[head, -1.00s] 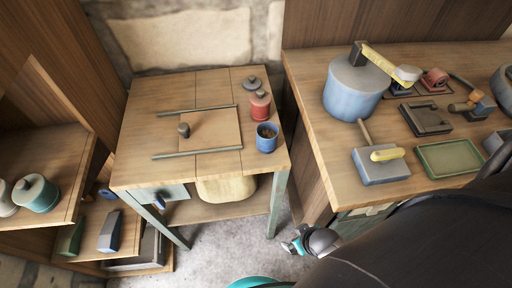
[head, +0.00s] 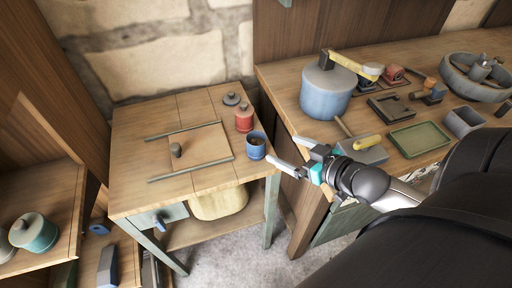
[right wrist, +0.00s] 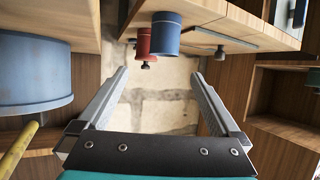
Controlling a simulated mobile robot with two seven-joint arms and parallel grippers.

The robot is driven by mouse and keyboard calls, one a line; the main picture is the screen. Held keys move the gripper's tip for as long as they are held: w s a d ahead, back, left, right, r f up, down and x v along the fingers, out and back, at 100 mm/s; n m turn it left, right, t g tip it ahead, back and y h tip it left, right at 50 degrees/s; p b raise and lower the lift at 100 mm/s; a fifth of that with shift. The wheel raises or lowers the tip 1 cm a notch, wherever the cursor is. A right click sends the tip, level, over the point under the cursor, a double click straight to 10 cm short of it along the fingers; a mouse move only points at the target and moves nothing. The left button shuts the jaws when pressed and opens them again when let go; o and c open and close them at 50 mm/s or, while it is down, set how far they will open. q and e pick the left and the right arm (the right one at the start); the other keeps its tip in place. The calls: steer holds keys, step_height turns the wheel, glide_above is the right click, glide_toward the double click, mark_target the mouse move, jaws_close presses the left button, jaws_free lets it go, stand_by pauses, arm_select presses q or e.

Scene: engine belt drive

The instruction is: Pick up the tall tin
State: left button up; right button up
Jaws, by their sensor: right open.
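An open blue tin (head: 257,145) stands upright near the right edge of the small wooden table (head: 135,195). A red tin (head: 244,118) with a knobbed lid stands just behind it. The labels do not show which is the tall tin. My right gripper (head: 283,148) is open and empty, just right of the blue tin, pointing at it and apart from it. In the right wrist view, the blue tin (right wrist: 166,35) and the red tin (right wrist: 144,43) show beyond the open fingers (right wrist: 159,73). My left gripper is out of view.
A grey lid (head: 232,99) lies behind the red tin. A knobbed board (head: 205,143) between two rails fills the small table's middle. The right bench holds a big blue drum (head: 325,92), a grey block with a yellow handle (head: 367,143) and a green tray (head: 417,139).

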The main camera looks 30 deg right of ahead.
steer(key=b, duration=0.3)
glide_toward(251, 136)
steer(key=x, duration=0.5)
steer(key=shift+w+d, duration=0.25)
steer(key=shift+a+b+x, duration=0.15)
steer(key=shift+b+x, duration=0.35)
steer(key=shift+x, duration=0.45)
steer(key=shift+a+b+x, duration=0.2)
steer(key=shift+b+x, duration=0.3)
steer(key=shift+x, duration=0.45)
steer(key=shift+w+a+f, duration=0.1)
steer(key=shift+w+f, duration=0.35)
steer(key=shift+w, duration=0.05)
steer(key=shift+c, duration=0.4)
steer(key=shift+c, duration=0.8)
steer(key=c, duration=1.2)
